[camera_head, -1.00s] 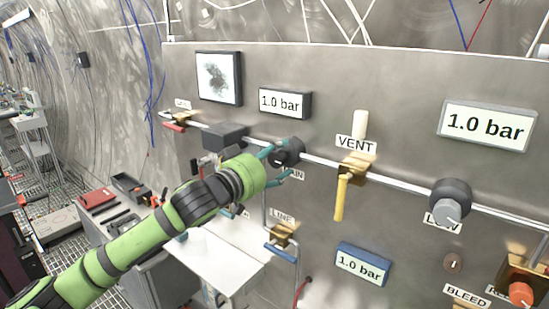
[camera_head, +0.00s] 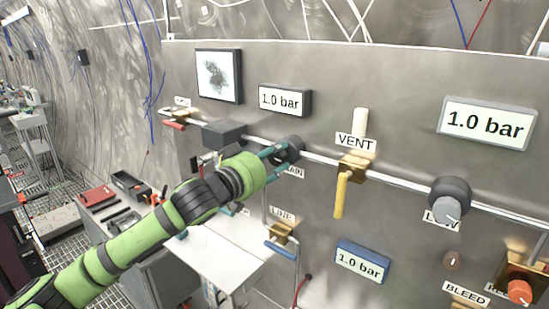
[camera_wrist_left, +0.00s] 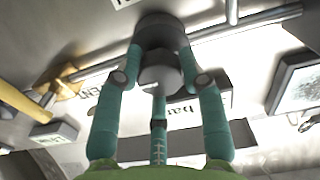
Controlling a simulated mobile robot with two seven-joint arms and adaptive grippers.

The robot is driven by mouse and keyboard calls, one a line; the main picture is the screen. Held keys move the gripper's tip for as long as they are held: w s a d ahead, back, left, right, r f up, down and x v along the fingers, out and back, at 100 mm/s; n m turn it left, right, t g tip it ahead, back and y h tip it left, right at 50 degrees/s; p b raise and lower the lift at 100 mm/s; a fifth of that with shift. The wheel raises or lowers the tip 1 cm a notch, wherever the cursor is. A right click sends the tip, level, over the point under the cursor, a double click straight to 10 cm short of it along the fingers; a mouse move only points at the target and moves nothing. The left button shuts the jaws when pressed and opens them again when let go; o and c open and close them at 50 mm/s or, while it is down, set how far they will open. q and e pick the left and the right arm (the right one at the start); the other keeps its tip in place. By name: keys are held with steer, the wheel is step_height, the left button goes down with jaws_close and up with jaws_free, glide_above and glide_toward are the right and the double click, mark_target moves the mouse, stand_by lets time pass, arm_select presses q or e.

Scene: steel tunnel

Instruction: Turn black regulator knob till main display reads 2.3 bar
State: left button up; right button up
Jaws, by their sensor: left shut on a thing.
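The black regulator knob (camera_head: 293,147) sits on the pipe above a partly hidden label ending in "AIN". My left gripper (camera_head: 283,161) reaches it from the left. In the left wrist view, the teal fingers of my left gripper (camera_wrist_left: 161,60) are shut around the dark knob (camera_wrist_left: 160,75), one on each side. The display (camera_head: 282,100) above this knob reads 1.0 bar. A larger grey-framed display (camera_head: 487,123) at right and a blue-framed one (camera_head: 361,263) lower down also read 1.0 bar. My right gripper is not in view.
A yellow-handled VENT valve (camera_head: 342,190) stands right of the knob. Another black regulator with a grey knob (camera_head: 447,208) and an orange knob (camera_head: 519,291) are farther right. A blue-handled LINE valve (camera_head: 281,245) hangs below. A dark box (camera_head: 222,133) is on the pipe at left.

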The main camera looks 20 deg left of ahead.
arm_select(q)
steer(key=shift+a+r+m, duration=0.1)
steer(key=shift+r+m, duration=0.2)
steer(key=shift+r, duration=0.1)
steer(key=m+p, duration=0.2)
steer(key=m, duration=0.1)
steer(key=shift+r+m, duration=0.15)
steer(key=shift+m, duration=0.15)
steer(key=m+p, duration=0.1)
steer(key=m, duration=0.1)
steer(key=shift+m, duration=1.3)
steer(key=m, duration=1.2)
steer(key=shift+f, duration=0.3)
steer(key=shift+f, duration=0.1)
